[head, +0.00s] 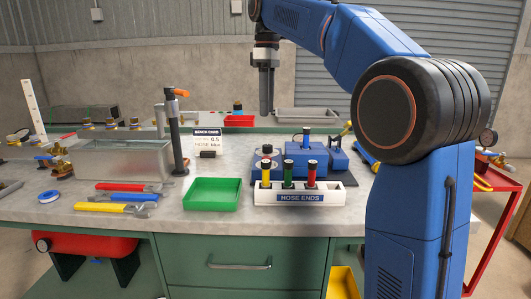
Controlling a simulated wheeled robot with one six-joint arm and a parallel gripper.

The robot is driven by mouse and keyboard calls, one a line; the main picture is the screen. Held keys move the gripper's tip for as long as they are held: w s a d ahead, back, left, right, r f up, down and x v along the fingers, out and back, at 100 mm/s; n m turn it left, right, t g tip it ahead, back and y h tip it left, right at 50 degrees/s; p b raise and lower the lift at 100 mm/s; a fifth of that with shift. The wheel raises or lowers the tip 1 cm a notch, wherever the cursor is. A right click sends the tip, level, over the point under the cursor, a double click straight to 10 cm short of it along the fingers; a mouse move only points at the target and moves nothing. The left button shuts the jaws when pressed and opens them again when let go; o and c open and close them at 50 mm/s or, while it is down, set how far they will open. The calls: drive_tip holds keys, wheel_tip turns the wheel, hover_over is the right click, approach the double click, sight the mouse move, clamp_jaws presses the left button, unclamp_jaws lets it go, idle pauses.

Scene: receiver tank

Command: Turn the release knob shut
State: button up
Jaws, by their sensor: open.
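My gripper (266,98) hangs pointing down above the far part of the bench, holding nothing that I can see. Its jaws are open, though I see them nearly side-on. It is well apart from the things on the bench. A small blue and yellow part shows on the tank's front, too small to make out. I cannot tell which part is the release knob.
A red cart (495,180) stands at right. A yellow bin (342,284) sits below.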

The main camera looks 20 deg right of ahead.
sight(267, 157)
drive_tip(key=f, duration=1.5)
drive_tip(key=shift+s+a, duration=0.1)
drive_tip(key=shift+s, duration=0.15)
drive_tip(key=c, duration=1)
